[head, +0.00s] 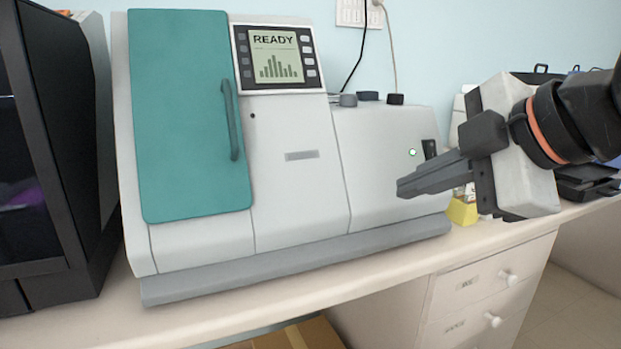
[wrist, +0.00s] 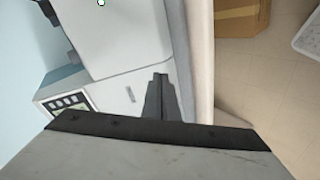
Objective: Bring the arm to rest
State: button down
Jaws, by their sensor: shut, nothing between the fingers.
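My gripper (head: 402,188) is shut and empty. It is in the air at the right of the head view, pointing left, in front of the right part of the staining machine (head: 300,190). In the wrist view, my gripper (wrist: 160,76) also shows with its fingers together, over the machine's front and the bench edge. The machine is white with a closed teal door (head: 190,115) and a screen (head: 277,56) that reads READY. A small green light (head: 412,152) shows on its right part.
A black cabinet-like device (head: 50,150) stands at the left. A yellow item (head: 461,211) sits behind my gripper. The bench (head: 330,283) has a clear front strip, with drawers (head: 490,290) below. A cardboard box (wrist: 240,17) and a pale bin (wrist: 309,40) are on the floor.

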jog(key=d+f+m+g+h, duration=0.1)
jog(key=d+f+m, duration=0.4)
jog(key=f, duration=0.6)
jog(key=d+f+m+g+h, duration=0.2)
jog(key=d+f+m, duration=0.3)
jog(key=f, duration=0.6)
jog(key=s+d+f+m+g+h, duration=0.1)
jog(key=d+f+m+h, duration=0.1)
jog(key=d+f+m, duration=0.3)
notch_tip(320, 180, down, 6)
jog(key=m, duration=0.3)
jog(key=shift+d+m+g, duration=0.2)
jog(key=shift+m+g, duration=0.1)
jog(key=shift+s+r, duration=0.1)
